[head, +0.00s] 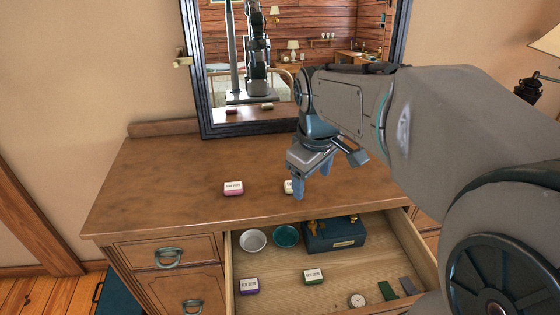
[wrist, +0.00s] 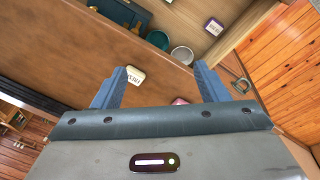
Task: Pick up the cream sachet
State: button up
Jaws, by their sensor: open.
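The cream sachet (head: 288,187) is a small pale block with a dark label on the dresser top, near the front edge. In the head view a finger of my gripper (head: 313,178) hides part of it. My gripper (wrist: 160,68) is open and empty, pointing down over the dresser top. I cannot tell how far the fingertips are above the wood.
A pink sachet (head: 233,188) lies left on the dresser top (head: 160,182). The open drawer (head: 290,255) below holds purple (head: 249,286) and green (head: 314,277) sachets, two bowls, a dark box (head: 335,234) and a round dial. A mirror (head: 203,70) stands behind.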

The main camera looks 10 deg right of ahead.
jog(key=w+f+n+g+b, duration=0.1)
jog(key=w+f+n, duration=0.1)
jog(key=w+n, duration=0.5)
jog(key=w+f+n+g+b, duration=0.1)
jog(key=w+f+n+b, duration=0.15)
jog(key=w, duration=0.85)
jog(key=shift+n, duration=0.45)
jog(key=f, duration=0.5)
jog(key=f+p, duration=0.1)
jog(key=f, duration=0.1)
jog(key=shift+s+d+f, duration=0.1)
jog(key=shift+d+f, duration=0.2)
jog(key=shift+f, duration=0.05)
jog(key=shift+w+f+p, duration=0.2)
jog(key=shift+f+p, duration=0.15)
jog(key=shift+f, duration=2.35)
jog(key=c, duration=1.1)
